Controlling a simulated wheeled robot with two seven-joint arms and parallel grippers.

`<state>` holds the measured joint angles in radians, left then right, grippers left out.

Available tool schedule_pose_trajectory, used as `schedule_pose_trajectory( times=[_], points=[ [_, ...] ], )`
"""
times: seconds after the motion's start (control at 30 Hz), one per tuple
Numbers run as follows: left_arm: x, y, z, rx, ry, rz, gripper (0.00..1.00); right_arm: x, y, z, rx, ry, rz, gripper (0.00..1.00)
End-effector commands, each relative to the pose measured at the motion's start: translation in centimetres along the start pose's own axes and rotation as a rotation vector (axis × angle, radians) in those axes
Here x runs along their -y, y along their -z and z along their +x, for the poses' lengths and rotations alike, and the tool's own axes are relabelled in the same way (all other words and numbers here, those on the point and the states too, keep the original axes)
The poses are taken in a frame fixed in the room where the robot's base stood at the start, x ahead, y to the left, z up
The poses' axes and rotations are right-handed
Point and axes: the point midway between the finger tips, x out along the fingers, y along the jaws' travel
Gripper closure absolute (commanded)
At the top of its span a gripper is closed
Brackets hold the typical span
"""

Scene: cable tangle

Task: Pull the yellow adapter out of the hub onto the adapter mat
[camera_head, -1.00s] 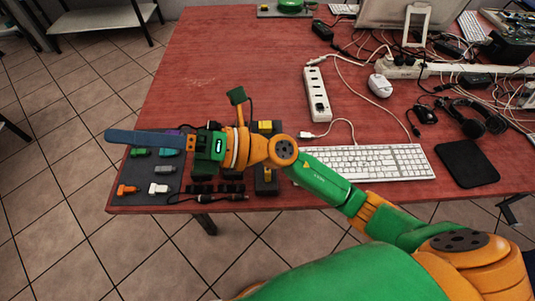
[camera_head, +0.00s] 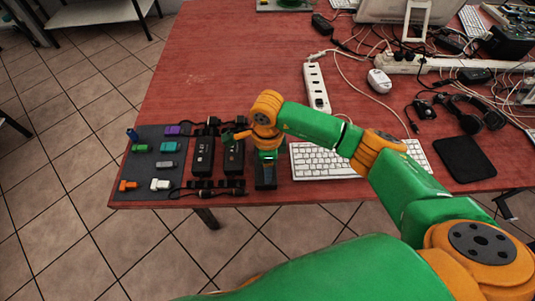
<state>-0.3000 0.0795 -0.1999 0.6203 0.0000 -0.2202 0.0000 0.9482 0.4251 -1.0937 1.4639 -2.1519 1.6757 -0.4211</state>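My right gripper (camera_head: 266,170) points down over the rightmost dark hub (camera_head: 265,185) near the table's front edge. Its fingers are small and dark against the hub, so I cannot tell whether they are open or shut. No yellow adapter shows now; the gripper and wrist cover the part of the hub where yellow showed before. The dark grey adapter mat (camera_head: 118,192) lies at the table's left front corner. My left gripper is not in view.
The mat bears blue (camera_head: 132,134), green (camera_head: 141,148), purple (camera_head: 172,130), orange (camera_head: 128,185) and white (camera_head: 160,184) adapters, among others. Two black hubs (camera_head: 203,155) (camera_head: 233,158) with cables stand between mat and gripper. A keyboard (camera_head: 322,161) lies right of the gripper.

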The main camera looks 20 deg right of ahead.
Motion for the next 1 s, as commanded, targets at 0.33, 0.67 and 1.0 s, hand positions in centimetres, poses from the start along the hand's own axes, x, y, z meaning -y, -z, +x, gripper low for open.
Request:
schedule_pose_trajectory(
  times=[0.33,0.67,1.0],
  points=[
    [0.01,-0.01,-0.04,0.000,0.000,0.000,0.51,-0.01,-0.03,0.54,0.002,0.001,0.000,0.52],
    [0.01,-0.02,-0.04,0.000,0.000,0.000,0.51,-0.01,-0.04,0.51,0.002,0.000,0.000,0.88],
    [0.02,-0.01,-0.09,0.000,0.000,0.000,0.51,-0.01,-0.05,0.43,0.003,0.000,0.000,1.00]
  ],
)
